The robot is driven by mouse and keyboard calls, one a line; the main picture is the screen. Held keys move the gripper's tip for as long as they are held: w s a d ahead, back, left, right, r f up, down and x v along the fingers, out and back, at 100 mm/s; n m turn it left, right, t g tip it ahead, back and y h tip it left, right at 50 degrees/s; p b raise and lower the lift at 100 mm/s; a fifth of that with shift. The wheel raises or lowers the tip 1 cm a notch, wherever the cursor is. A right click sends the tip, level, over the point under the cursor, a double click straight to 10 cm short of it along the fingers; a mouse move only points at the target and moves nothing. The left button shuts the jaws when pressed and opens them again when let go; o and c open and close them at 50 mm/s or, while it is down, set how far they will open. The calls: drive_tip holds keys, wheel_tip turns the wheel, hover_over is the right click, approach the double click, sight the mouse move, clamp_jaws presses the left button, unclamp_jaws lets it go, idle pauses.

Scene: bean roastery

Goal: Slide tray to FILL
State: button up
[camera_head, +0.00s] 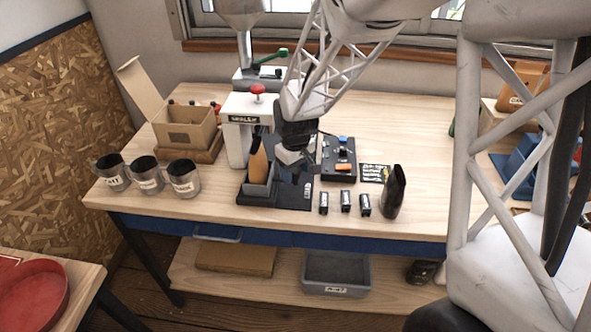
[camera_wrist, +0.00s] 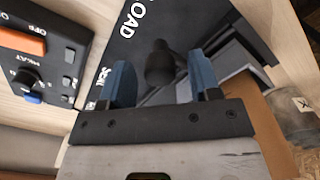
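The grey tray (camera_head: 257,190) sits on a black base plate (camera_head: 294,196), with a brown pouch (camera_head: 258,163) standing in it. In the wrist view a black knob (camera_wrist: 160,62) stands between the blue fingers of my gripper (camera_wrist: 163,80). The fingers are apart, with a visible gap on each side of the knob. In the head view my gripper (camera_head: 297,172) is low over the plate, just right of the pouch, and hides part of the tray. The word LOAD shows on the plate in the wrist view; I cannot see a FILL mark.
A white sealer (camera_head: 240,130) with a red knob stands behind the tray. A control box (camera_head: 338,160) with an orange switch is to the right. Several small black items, a dark pouch (camera_head: 393,192) and labelled mugs (camera_head: 148,174) stand along the table.

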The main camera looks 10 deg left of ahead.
clamp_jaws()
drive_tip(key=shift+w, duration=0.1)
drive_tip(key=w, duration=2.6)
drive_tip(key=shift+w, duration=0.1)
drive_tip(key=shift+r, duration=0.1)
drive_tip(key=shift+w, duration=0.1)
drive_tip(key=shift+c, duration=0.8)
unclamp_jaws()
drive_tip(key=shift+o, duration=0.9)
